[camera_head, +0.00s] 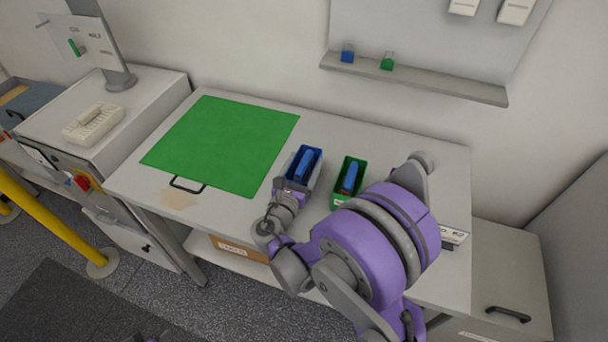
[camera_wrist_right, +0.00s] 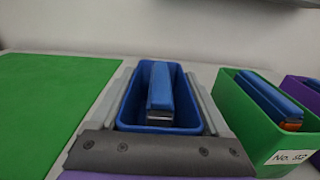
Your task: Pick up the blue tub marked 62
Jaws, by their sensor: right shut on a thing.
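The blue tub (camera_head: 316,157) stands on the white bench with a blue block-like item (camera_head: 304,163) inside. My right gripper (camera_head: 299,172) is shut on the blue tub, with one finger along each side. In the right wrist view the tub (camera_wrist_right: 192,104) sits between the two grey fingers of the gripper (camera_wrist_right: 165,95), upright and close to the bench. Its front is hidden by the gripper, so I cannot read a number on it.
A green tub (camera_head: 359,184) with a blue item stands just right; its label (camera_wrist_right: 288,157) is hard to read. A purple tub (camera_wrist_right: 304,90) lies beyond. A green mat (camera_head: 225,140) covers the bench's left. A wall shelf (camera_head: 420,82) holds small blue and green items.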

